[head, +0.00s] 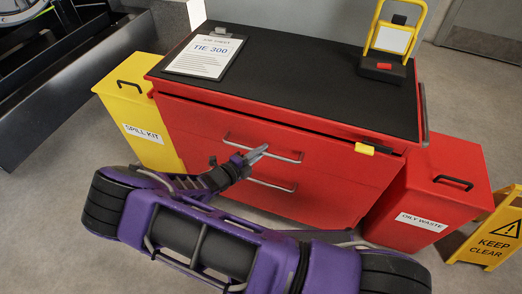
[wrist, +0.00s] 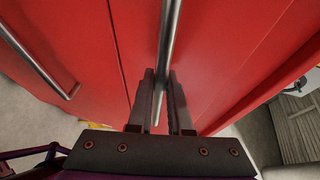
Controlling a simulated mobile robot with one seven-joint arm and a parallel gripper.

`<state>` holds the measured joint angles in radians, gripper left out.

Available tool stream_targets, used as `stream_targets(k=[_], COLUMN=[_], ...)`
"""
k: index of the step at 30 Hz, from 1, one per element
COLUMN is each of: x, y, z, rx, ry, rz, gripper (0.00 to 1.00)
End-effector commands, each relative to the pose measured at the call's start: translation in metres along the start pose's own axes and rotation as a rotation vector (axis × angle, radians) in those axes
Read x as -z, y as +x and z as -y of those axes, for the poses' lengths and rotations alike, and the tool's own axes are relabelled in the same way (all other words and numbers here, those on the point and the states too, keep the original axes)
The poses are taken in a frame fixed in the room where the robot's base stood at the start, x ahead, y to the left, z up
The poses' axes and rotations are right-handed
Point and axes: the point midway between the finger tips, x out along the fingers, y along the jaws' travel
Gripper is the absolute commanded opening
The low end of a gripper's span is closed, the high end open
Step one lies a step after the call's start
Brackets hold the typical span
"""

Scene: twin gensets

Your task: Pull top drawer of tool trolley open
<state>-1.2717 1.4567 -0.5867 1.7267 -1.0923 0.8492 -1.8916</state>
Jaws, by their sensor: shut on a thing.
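The red tool trolley (head: 330,195) has a black top and a red front with two drawer handles. My gripper (head: 258,153) reaches its front from below and is shut on the upper bar handle (head: 287,157), near the handle's middle. In the wrist view, my gripper (wrist: 160,98) has its two dark fingers on either side of the metal upper handle (wrist: 170,32). The lower handle (head: 270,186) is free, and shows at the left of the wrist view (wrist: 42,55).
A yellow spill kit bin (head: 142,128) stands left of the trolley, a red oily waste bin (head: 432,200) right. A yellow keep-clear sign (head: 490,240) is beyond it. A clipboard (head: 205,55) and a yellow-framed stand (head: 388,65) are on top. A small yellow item (head: 364,149) is at the front edge.

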Motion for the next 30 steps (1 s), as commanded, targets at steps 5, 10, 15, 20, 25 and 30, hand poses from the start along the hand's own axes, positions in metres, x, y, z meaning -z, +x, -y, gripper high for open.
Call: stream_targets(k=[5,10,15,20,25,30], x=[0.009,0.023,0.04,0.057,0.073,0.085], y=[-0.022,-0.057,-0.099,-0.139,-0.177,-0.207], z=[-0.003,-0.009,-0.02,-0.029,-0.038,-0.045], rx=[-0.002,-0.004,-0.004,-0.003,-0.002,-0.001], ry=[-0.002,-0.002,-0.002,-0.002,-0.002,-0.001], rz=[0.001,0.001,0.003,0.002,0.002,0.001], gripper=[0.0,0.0,0.0,0.0,0.0,0.0])
